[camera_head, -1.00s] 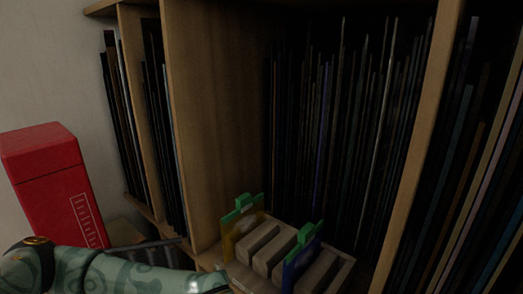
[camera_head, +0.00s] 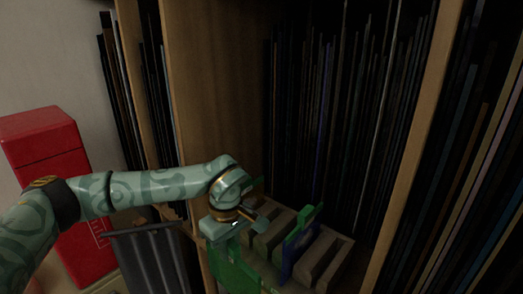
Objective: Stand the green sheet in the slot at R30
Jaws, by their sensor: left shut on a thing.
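My left gripper (camera_head: 234,232) is shut on the green sheet (camera_head: 234,272). The sheet hangs below the jaws, in front of the rack's left part and partly over it in the picture. The wooden slotted rack (camera_head: 334,258) stands in the shelf bay. A blue sheet (camera_head: 299,245) with a green grip on top stands in it towards the right. A yellow sheet at the rack's left end is now mostly hidden by my gripper. I cannot read any R30 mark. My right gripper is not in view.
Tall dark sheets (camera_head: 340,120) stand upright behind the rack. Wooden shelf dividers (camera_head: 215,90) rise on both sides. A red box (camera_head: 45,150) stands at the left, and a dark ribbed rack (camera_head: 150,255) is below my left arm.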

